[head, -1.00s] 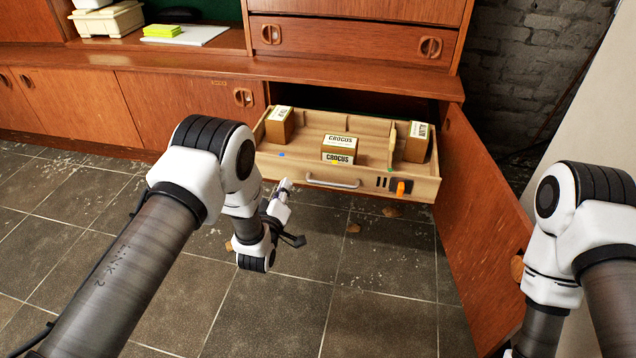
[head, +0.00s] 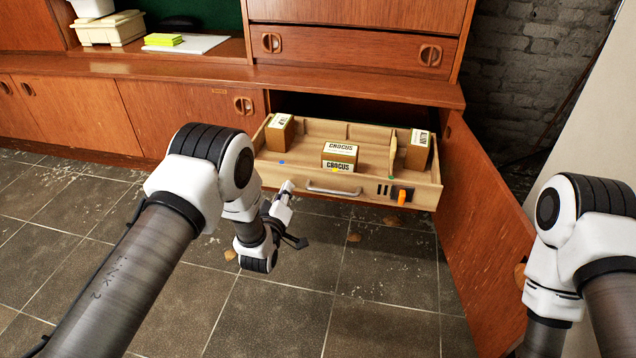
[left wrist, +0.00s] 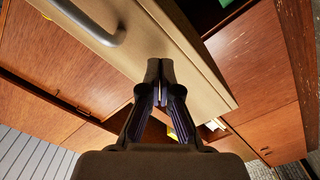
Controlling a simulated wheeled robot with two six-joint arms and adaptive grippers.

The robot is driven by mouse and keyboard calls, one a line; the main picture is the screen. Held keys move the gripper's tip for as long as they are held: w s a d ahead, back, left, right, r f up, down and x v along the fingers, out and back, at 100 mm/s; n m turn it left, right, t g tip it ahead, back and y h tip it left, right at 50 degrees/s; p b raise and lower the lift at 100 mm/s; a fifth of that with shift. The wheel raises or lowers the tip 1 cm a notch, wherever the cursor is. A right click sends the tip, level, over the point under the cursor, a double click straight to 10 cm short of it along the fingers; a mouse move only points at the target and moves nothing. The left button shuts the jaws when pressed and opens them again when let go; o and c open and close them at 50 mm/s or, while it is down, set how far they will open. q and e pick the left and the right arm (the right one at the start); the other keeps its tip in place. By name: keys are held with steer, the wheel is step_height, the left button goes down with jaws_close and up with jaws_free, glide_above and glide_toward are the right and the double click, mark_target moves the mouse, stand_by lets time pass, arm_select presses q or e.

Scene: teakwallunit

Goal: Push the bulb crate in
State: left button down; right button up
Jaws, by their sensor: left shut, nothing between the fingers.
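The bulb crate (head: 405,170) is a pale wooden drawer-like box sticking out of the open cabinet bay. Its front has a metal handle (head: 333,190), which also shows in the left wrist view (left wrist: 105,32), and an orange piece at the right. My left gripper (head: 286,187) is at the left part of the crate's front, left of the handle. In the left wrist view its fingers (left wrist: 160,68) are shut with nothing between them, tips over the pale front board (left wrist: 190,50); I cannot tell if they touch it. My right gripper is out of view.
The crate holds a CROCUS box (head: 340,156) and two boxes near its left (head: 280,130) and right (head: 418,152) ends. An open cabinet door (head: 487,235) stands right of the crate. The tiled floor in front is mostly clear, with a few leaves.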

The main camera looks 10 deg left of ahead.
mark_target(291, 180)
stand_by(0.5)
arm_select(q)
steer(key=w+b, duration=0.1)
steer(key=w, duration=0.2)
steer(key=w+b, duration=0.2)
steer(key=shift+w+d+f, duration=0.1)
steer(key=shift+w+f, duration=0.1)
steer(key=shift+w, duration=0.2)
steer(key=shift+w+b, duration=0.35)
steer(key=shift+w+r, duration=0.2)
steer(key=shift+w, duration=0.05)
